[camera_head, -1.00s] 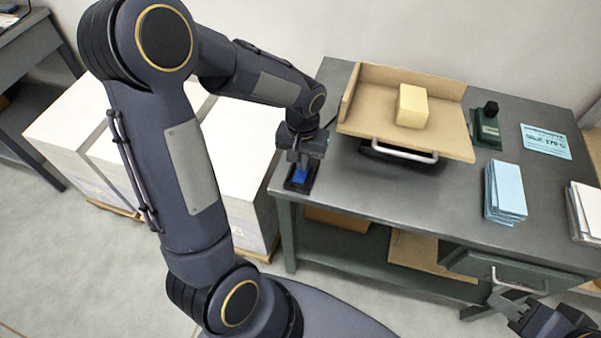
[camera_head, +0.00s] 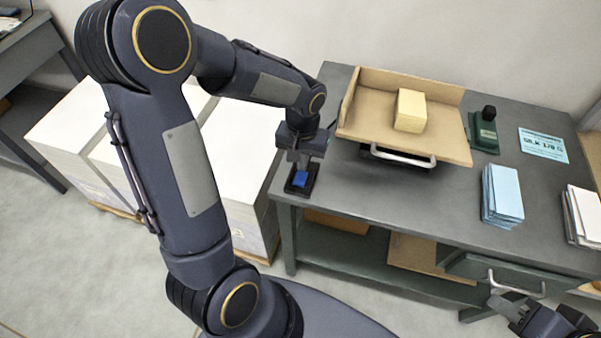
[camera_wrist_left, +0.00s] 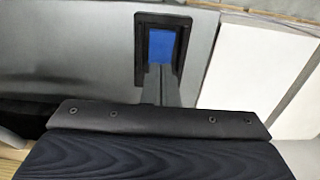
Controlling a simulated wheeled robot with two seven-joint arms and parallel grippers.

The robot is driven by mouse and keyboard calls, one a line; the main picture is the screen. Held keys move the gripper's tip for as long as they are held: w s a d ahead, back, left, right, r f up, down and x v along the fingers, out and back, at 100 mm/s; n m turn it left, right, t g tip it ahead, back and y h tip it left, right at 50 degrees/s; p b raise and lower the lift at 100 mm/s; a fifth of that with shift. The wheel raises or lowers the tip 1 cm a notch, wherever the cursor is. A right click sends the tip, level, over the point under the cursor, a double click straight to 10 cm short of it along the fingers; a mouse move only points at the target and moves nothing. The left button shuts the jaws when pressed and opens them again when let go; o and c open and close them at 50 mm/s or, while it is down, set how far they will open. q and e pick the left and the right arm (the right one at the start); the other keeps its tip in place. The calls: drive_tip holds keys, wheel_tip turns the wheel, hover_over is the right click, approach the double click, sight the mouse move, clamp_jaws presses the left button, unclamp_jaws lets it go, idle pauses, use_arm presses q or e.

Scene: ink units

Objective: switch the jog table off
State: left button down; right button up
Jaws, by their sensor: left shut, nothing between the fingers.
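The jog table (camera_head: 455,145) is a tan tilted tray with raised edges on the grey bench, with a cream paper block (camera_head: 410,110) on it. A black switch with a blue rocker (camera_head: 301,181) is at the bench's front left corner. It also shows in the left wrist view, the blue rocker (camera_wrist_left: 162,46) inside a black frame. My left gripper (camera_head: 298,164) is shut and empty, pointing down at the switch. Its fingertips are at the near edge of the rocker; I cannot tell whether they touch it. My right gripper (camera_head: 507,300) is at the lower right by a drawer handle, its fingers partly shown.
A metal handle (camera_head: 403,158) shows at the jog table's front. A green stamp-like device (camera_head: 485,131), a blue card (camera_head: 543,145), blue paper stacks (camera_head: 502,195) and white paper (camera_head: 584,215) lie to the right. White stacks (camera_head: 225,150) stand left of the bench.

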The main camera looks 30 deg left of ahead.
sight(302, 174)
use_arm(q)
wheel_tip(302, 174, up, 5)
drive_tip(key=p, duration=0.3)
drive_tip(key=shift+f, duration=0.15)
idle(0.4)
drive_tip(key=s+d+r+t+h, duration=0.2)
drive_tip(key=s+r, duration=0.3)
drive_tip(key=s, duration=0.3)
drive_tip(key=s+d+r+m+t+h, duration=0.1)
drive_tip(key=s+d+r+t, duration=0.1)
drive_tip(key=s+r, duration=0.4)
drive_tip(key=s+t, duration=0.1)
drive_tip(key=s, duration=0.2)
drive_tip(key=shift+t+h, duration=0.3)
drive_tip(key=shift+h, duration=0.1)
